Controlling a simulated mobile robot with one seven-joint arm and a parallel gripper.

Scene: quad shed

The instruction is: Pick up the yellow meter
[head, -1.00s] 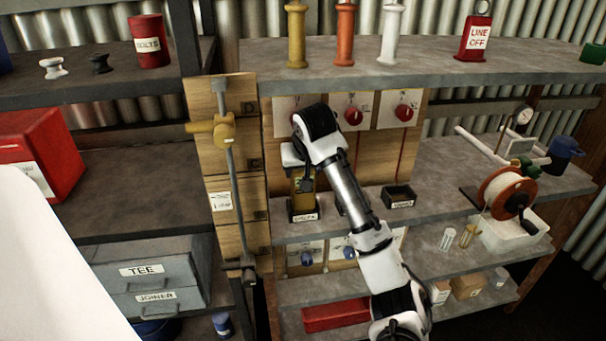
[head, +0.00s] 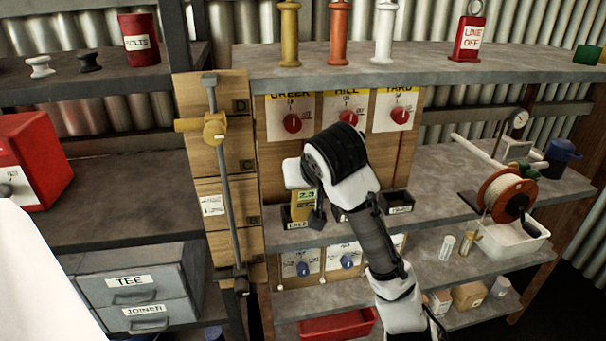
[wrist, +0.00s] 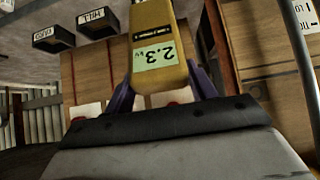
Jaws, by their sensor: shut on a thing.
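The yellow meter (head: 301,212) is upright at the left black tray (head: 296,226), below the red-knobbed panels. In the wrist view the meter (wrist: 157,28) appears upside down, with a pale green "2.3" display. My gripper (head: 306,190) comes from the right and is shut on the meter's upper part. The gripper's purple fingers (wrist: 162,88) press its two sides in the wrist view. My arm covers part of the meter in the head view. I cannot tell whether its base touches the tray.
A board with a grey rod and yellow valve (head: 214,128) stands close on the left. The top shelf (head: 430,68) overhangs. A red reel (head: 507,195) stands at the right. Blue-knobbed panels (head: 303,268) are below.

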